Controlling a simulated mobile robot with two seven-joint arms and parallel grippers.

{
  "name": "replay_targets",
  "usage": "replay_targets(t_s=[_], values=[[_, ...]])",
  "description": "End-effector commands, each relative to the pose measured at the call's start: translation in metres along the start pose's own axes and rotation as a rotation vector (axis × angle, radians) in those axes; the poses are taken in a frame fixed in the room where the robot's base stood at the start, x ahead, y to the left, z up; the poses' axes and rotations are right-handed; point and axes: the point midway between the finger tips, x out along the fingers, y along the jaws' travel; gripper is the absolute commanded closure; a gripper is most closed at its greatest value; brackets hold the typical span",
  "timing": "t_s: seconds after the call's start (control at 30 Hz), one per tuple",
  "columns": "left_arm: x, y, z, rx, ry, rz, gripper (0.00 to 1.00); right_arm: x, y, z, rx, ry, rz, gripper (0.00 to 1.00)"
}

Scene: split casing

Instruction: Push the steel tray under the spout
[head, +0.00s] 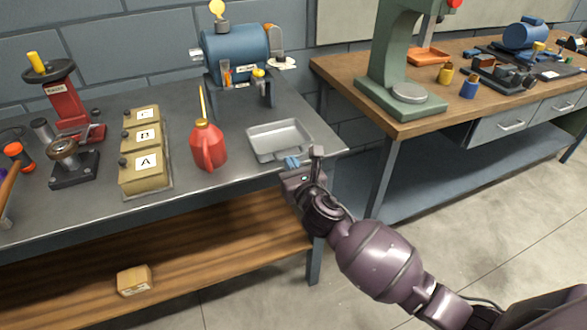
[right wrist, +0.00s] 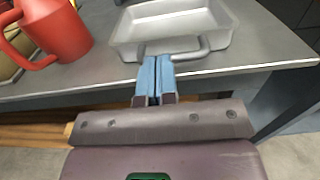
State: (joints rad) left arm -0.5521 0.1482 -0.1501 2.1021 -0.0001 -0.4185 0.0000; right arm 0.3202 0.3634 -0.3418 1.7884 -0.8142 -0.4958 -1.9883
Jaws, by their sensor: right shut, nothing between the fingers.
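The steel tray (head: 280,141) is a shallow, empty grey pan lying flat on the left bench near its right end. It also shows in the right wrist view (right wrist: 212,42), with a bar handle on its near side. My right gripper (head: 291,162) is shut and empty, its blue fingertips at the tray's near side. In the right wrist view the fingertips (right wrist: 157,62) overlap the handle; I cannot tell whether they touch it. A blue drum-shaped machine (head: 234,52) stands behind the tray; a spout on it is too small to make out surely. My left gripper is out of view.
A red oil can (head: 208,147) stands left of the tray. Boxes marked A, B and C (head: 144,172) stand further left. The bench's front edge is close below the tray. A green press (head: 398,62) stands on the wooden bench (head: 335,78) to the right, across a gap.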

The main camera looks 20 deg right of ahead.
Motion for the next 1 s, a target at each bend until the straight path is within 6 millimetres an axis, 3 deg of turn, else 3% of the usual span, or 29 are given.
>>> replay_targets(t_s=[0.27, 0.7, 1.0], values=[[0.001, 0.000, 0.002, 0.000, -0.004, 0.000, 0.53, 0.002, 0.000, 0.001, 0.000, -0.001, 0.000, 1.00], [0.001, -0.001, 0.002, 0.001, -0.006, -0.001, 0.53, 0.059, 0.000, 0.000, -0.001, 0.000, 0.000, 1.00], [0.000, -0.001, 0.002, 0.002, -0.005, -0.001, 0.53, 0.065, 0.000, 0.000, 0.000, 0.000, 0.000, 1.00]])
